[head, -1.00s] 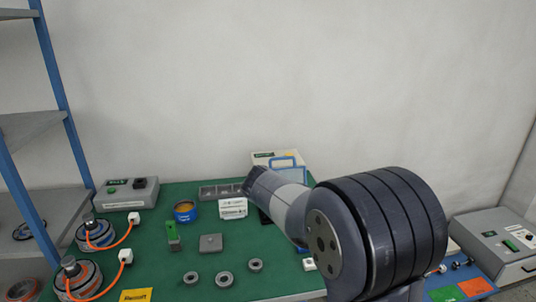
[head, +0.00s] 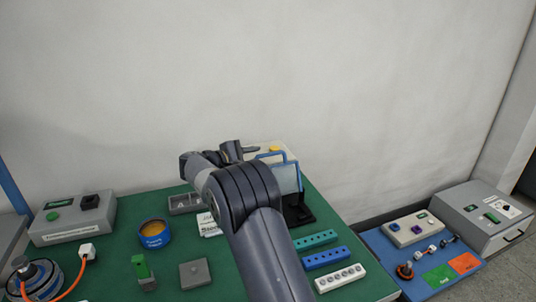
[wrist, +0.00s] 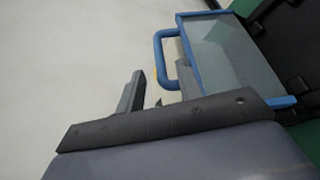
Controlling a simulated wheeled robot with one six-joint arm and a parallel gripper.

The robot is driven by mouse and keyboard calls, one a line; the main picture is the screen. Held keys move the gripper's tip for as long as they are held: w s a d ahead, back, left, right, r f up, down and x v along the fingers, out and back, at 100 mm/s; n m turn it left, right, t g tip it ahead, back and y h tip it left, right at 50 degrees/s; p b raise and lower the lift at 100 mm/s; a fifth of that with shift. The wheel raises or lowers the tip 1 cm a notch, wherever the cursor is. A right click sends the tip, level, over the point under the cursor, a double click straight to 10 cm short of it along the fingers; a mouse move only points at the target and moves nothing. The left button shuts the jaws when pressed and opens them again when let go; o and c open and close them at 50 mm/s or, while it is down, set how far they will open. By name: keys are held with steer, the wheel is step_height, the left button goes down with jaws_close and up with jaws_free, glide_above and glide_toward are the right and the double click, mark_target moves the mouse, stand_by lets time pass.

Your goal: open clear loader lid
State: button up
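The clear loader lid (head: 286,180) is a see-through panel in a blue frame, standing at the back right of the green table. Its blue handle (head: 284,153) sticks up at the top in the head view. In the wrist view the lid (wrist: 235,62) is at the upper right, and its handle (wrist: 158,50) juts to the left. My gripper (head: 247,151) is just left of the handle, apart from it. In the wrist view its fingertips (wrist: 148,90) show a gap with nothing between them. Part of the gripper is hidden behind its own body.
A cream box with a yellow button (head: 274,149) stands behind the lid. Teal, blue and white hole strips (head: 325,260) lie in front of it. A blue tin (head: 154,234) and a grey block (head: 195,273) are left of my arm. A blue side table (head: 385,250) is at right.

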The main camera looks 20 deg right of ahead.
mark_target(266, 155)
steer(key=x, duration=0.6)
steer(key=shift+w+d+f+p, duration=0.1)
steer(key=shift+d+p, duration=0.2)
jaws_close()
